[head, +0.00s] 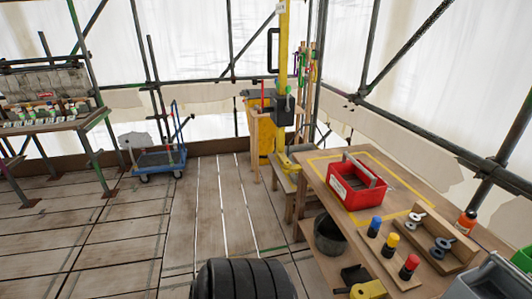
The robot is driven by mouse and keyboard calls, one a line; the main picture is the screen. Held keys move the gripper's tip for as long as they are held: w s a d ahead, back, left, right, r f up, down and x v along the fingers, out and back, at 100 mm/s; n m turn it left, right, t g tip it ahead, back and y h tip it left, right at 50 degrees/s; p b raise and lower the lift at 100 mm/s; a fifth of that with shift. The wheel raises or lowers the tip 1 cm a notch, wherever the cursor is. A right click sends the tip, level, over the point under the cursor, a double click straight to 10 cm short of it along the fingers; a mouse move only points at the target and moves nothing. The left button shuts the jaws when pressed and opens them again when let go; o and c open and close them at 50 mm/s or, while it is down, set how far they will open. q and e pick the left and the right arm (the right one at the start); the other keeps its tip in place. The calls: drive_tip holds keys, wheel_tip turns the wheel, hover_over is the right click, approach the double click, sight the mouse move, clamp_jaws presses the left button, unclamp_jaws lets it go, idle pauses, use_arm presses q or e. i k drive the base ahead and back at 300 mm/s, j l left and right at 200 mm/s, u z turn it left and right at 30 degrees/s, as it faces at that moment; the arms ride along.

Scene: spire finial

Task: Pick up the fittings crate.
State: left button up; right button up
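The fittings crate, which I take to be the red open box (357,183), stands upright on the wooden workbench (320,166) at the right in the head view. Neither of my grippers shows in this view, and nothing is touching the crate.
Blue, yellow and red-topped cylinders stand on the bench's near side, by a wooden holder (440,246) with metal fittings. An orange bottle (466,222) stands behind. A dark bucket (329,235) is below the bench. A blue trolley (160,163) stands far left. Planked floor left of centre is clear.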

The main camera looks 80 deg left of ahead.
sight(357, 186)
drive_tip(key=u, duration=1.7)
drive_tip(key=z, duration=0.7)
drive_tip(key=j+z, duration=0.9)
drive_tip(key=j, duration=0.2)
drive_tip(key=j+z, duration=0.45)
drive_tip(key=k+j, duration=0.05)
